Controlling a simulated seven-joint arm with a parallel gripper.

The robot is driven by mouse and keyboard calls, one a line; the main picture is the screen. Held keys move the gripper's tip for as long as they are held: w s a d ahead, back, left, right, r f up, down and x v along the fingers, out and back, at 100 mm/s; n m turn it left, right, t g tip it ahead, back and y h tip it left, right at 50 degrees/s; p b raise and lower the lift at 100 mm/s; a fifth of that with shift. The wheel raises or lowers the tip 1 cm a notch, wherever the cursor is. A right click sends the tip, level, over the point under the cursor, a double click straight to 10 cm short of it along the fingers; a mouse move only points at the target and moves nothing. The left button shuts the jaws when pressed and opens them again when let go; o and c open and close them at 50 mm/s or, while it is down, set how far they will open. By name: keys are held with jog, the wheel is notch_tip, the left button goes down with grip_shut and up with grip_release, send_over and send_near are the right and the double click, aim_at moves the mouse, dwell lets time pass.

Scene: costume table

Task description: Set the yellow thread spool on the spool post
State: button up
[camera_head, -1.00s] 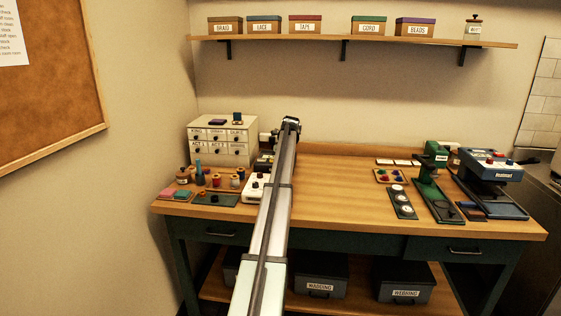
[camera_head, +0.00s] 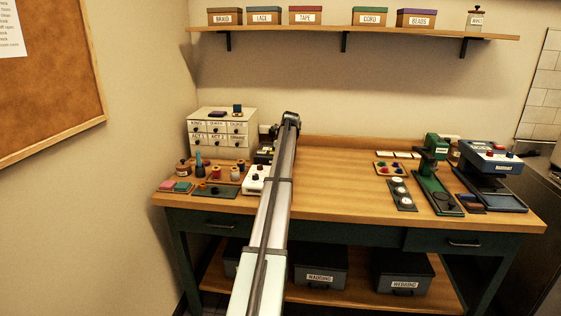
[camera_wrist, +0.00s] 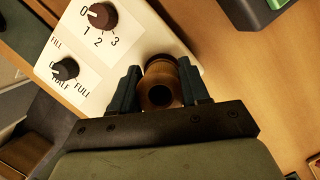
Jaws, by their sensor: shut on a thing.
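In the wrist view my gripper (camera_wrist: 160,68) is shut on a brown-gold spool (camera_wrist: 161,82), seen end-on with a dark hole in its middle. In this light I cannot tell surely that its thread is yellow. The spool is over or beside the edge of a white panel (camera_wrist: 130,55) with two knobs. Whether it hangs free or touches something below is hidden. The white panel also shows in the head view (camera_head: 254,181), left of my arm. I cannot make out the spool post; my arm hides the gripper and held spool in the head view.
Several other spools (camera_head: 216,173) stand left of the panel, with a dark mat (camera_head: 214,191) in front and a drawer cabinet (camera_head: 222,133) behind. Green (camera_head: 436,147) and blue (camera_head: 490,157) machines stand at the right.

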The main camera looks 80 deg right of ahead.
jog(key=shift+f, duration=0.55)
dwell(0.8)
jog(key=o, duration=0.8)
jog(key=shift+v, duration=5.45)
